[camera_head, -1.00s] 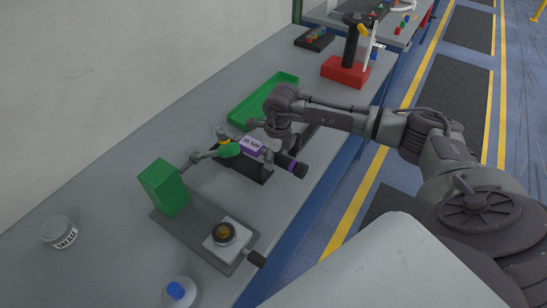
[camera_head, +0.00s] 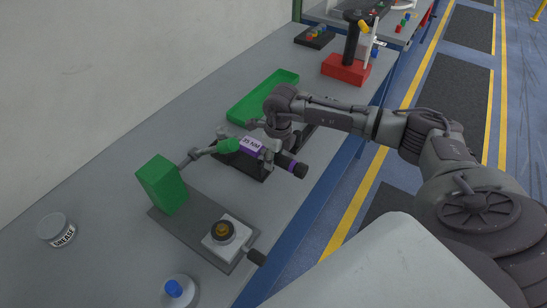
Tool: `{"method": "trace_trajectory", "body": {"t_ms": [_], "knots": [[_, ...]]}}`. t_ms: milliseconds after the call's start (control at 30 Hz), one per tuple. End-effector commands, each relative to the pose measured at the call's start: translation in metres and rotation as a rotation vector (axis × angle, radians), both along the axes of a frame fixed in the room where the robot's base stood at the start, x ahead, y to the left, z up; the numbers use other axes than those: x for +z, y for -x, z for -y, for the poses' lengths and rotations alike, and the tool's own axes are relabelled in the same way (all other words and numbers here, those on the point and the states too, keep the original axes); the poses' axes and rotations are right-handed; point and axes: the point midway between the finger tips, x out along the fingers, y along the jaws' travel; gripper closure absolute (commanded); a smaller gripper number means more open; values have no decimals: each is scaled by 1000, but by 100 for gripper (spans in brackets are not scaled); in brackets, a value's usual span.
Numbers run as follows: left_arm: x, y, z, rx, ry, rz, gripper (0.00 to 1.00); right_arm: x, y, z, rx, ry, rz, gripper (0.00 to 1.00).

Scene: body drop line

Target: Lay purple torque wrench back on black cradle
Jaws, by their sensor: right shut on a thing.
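The purple torque wrench (camera_head: 251,146) has a white label, a green collar and a dark grip with a purple ring. It lies across the black cradle (camera_head: 257,173) on the grey bench, in the middle of the head view. I cannot tell whether it rests fully on the cradle or sits just above it. My right gripper (camera_head: 269,150) reaches over it from the right and is shut on the wrench's handle, its fingers partly hidden by the handle. The wrench's head end points left toward a green block. My left gripper is not in view.
A green block (camera_head: 162,184) stands on a grey plate (camera_head: 190,229) with a button unit (camera_head: 225,232). A green tray (camera_head: 262,96) and a red base with a black post (camera_head: 346,68) lie farther back. A grease jar (camera_head: 56,229) and a blue-capped bottle (camera_head: 176,292) stand nearer.

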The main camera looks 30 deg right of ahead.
Motion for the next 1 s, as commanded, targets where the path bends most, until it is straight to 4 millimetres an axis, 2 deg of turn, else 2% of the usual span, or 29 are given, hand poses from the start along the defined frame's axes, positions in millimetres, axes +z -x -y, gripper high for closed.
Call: {"method": "trace_trajectory", "body": {"t_ms": [1000], "knots": [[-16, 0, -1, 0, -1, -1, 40, -16, -1, 0, 0, -1, 3, 100]]}}
